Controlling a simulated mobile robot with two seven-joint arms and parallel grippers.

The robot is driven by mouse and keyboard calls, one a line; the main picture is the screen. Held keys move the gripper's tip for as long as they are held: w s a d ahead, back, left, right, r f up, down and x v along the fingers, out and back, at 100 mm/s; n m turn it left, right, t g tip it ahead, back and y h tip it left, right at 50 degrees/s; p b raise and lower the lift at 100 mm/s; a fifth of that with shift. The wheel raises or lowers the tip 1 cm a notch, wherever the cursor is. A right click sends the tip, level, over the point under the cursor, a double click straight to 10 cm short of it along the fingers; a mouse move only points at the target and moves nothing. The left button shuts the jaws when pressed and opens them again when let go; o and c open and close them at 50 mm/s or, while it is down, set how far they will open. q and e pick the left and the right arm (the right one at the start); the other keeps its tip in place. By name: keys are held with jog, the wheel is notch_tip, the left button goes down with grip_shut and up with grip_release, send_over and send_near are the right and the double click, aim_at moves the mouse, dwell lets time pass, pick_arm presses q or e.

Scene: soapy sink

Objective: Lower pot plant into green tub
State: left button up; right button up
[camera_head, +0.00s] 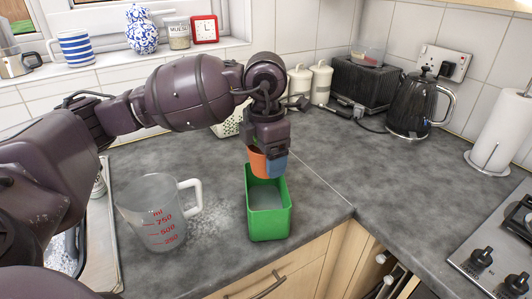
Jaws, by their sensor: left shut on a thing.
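My left gripper (268,155) points down over the back part of the green tub (270,226) and is shut on the pot plant. The plant's orange pot (257,162) shows below the gripper, with a blue-grey patch beside it. The plant itself is hidden by the gripper and wrist. The pot's bottom overlaps the tub's opening in the picture; I cannot tell whether it is inside the rim. The tub stands upright on the grey worktop and a greyish surface shows inside it. My right gripper is not in view.
A clear measuring jug (158,222) with a white handle stands left of the tub, with foam spots between them. The sink edge (100,240) is further left. A black kettle (411,105) and toaster (364,82) stand at the back right. The worktop right of the tub is clear.

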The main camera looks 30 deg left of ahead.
aim_at(265, 174)
pick_arm(q)
jog(key=shift+f+b, duration=0.6)
jog(key=shift+f, duration=0.85)
jog(key=shift+f+b, duration=0.45)
jog(key=shift+f, duration=0.55)
jog(key=shift+f+b, duration=0.6)
jog(key=shift+f, duration=0.95)
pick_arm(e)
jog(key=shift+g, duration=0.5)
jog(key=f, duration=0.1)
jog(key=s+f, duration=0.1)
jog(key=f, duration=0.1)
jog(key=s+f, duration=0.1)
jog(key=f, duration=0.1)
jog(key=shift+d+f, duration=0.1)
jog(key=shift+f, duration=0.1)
pick_arm(q)
jog(key=shift+f+b, duration=0.65)
jog(key=shift+f, duration=0.95)
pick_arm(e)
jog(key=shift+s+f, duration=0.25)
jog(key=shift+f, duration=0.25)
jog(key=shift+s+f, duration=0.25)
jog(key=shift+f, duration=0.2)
pick_arm(q)
jog(key=o, duration=1)
jog(key=shift+o, duration=0.2)
